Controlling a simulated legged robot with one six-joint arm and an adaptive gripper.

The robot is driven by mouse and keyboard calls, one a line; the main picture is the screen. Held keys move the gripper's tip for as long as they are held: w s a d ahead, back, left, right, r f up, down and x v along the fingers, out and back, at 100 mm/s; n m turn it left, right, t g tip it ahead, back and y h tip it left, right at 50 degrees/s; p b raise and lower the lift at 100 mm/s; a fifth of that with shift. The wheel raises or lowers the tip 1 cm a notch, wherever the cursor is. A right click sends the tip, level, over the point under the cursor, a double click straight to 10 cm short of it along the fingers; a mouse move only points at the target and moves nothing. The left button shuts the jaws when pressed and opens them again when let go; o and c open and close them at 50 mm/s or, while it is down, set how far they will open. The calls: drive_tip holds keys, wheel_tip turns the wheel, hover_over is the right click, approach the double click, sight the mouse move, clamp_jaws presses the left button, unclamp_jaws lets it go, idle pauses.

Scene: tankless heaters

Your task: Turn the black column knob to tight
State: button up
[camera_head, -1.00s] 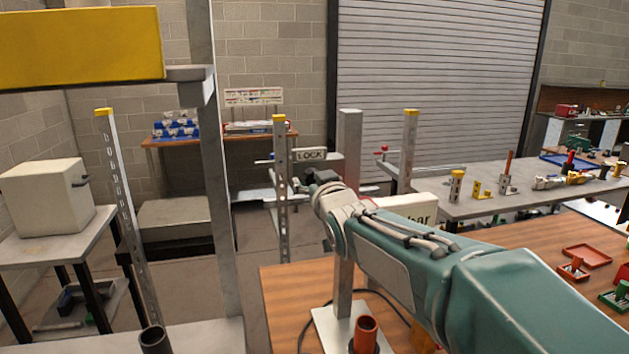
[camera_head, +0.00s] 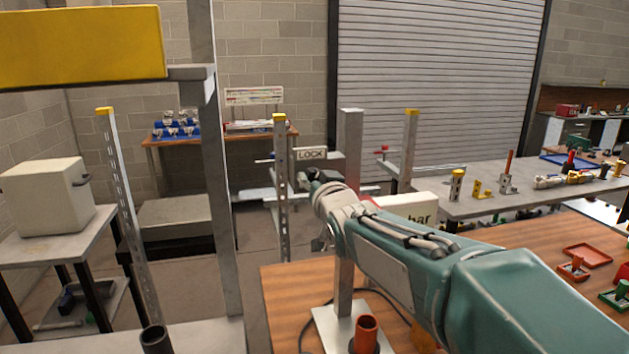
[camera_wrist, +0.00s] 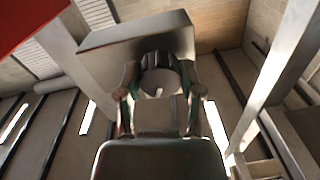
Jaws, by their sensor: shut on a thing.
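The black column knob (camera_wrist: 160,62) shows in the wrist view, below a grey metal block (camera_wrist: 150,38). Its dark, ribbed rim faces upward in the picture and its lighter round face points toward the camera. My gripper (camera_wrist: 160,84) has one finger on each side of the knob's lower part and is shut on it. In the head view, my gripper (camera_head: 314,180) is beside the upright grey column (camera_head: 350,150), just below the LOCK sign (camera_head: 311,154). My wrist and gripper hide the knob there, and its pointer or mark cannot be made out.
A slotted post (camera_head: 281,190) with a yellow cap stands close to the left of my gripper. A white box (camera_head: 410,208) marked "bar" is behind my forearm. A wooden table (camera_head: 300,290) lies below, with an orange cylinder (camera_head: 366,334) near its front.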

drive_tip(key=m, duration=0.4)
drive_tip(key=shift+m, duration=0.3)
drive_tip(key=m, duration=0.4)
drive_tip(key=shift+t, duration=0.3)
drive_tip(key=m, duration=0.4)
drive_tip(key=shift+m, duration=0.3)
drive_tip(key=shift+f+m+h, duration=0.15)
drive_tip(key=shift+m+h, duration=0.25)
drive_tip(key=shift+m, duration=1.6)
drive_tip(key=shift+f, duration=0.1)
drive_tip(key=o, duration=1.2)
drive_tip(key=shift+c, duration=0.2)
